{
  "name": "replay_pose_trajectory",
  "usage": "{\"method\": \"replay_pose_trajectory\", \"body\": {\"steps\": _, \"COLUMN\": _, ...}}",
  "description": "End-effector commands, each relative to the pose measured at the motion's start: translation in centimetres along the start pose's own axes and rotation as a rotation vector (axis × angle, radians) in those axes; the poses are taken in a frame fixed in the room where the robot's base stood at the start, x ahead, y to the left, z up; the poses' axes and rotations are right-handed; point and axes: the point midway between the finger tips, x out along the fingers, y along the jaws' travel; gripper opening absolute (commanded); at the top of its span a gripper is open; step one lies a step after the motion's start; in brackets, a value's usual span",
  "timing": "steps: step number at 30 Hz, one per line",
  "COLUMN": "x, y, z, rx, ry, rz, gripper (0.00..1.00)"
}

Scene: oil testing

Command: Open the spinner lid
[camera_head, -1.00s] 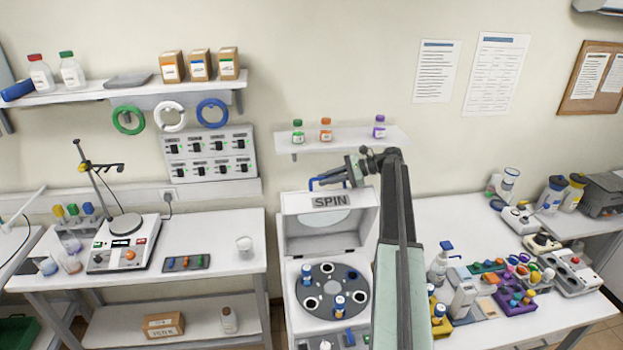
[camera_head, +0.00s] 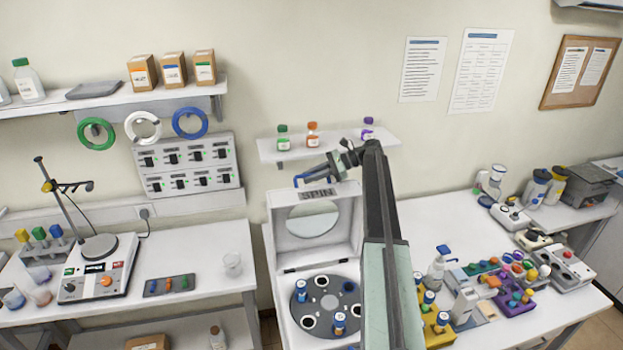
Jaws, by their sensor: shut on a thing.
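The spinner (camera_head: 281,292) is a white box with its lid (camera_head: 281,222) standing up, close to upright. The lid has a round window and a SPIN label, and a blue handle (camera_head: 297,181) at its top edge. My gripper (camera_head: 306,178) is at the top of the lid, shut on the blue handle. My arm reaches up along the spinner's right side and hides part of it. Inside, the dark round rotor (camera_head: 326,301) shows, with several holes and a few blue-capped vials.
A wall shelf (camera_head: 350,149) with three small bottles is close behind my gripper.

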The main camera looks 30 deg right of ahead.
Motion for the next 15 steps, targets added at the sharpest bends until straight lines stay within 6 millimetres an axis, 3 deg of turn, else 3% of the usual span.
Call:
{"method": "replay_pose_trajectory", "body": {"steps": 8, "x": 0.37, "y": 0.0, "z": 0.15, "rx": -0.003, "ry": -0.001, "rz": 0.006, "gripper": 0.0}}
{"method": "replay_pose_trajectory", "body": {"steps": 9, "x": 0.4, "y": 0.0, "z": 0.17, "rx": -0.003, "ry": -0.001, "rz": 0.006, "gripper": 0.25}}
{"method": "replay_pose_trajectory", "body": {"steps": 10, "x": 0.41, "y": -0.01, "z": 0.18, "rx": -0.003, "ry": -0.001, "rz": 0.006, "gripper": 0.33}}
{"method": "replay_pose_trajectory", "body": {"steps": 15, "x": 0.46, "y": -0.03, "z": 0.2, "rx": -0.003, "ry": -0.001, "rz": 0.006, "gripper": 0.35}}
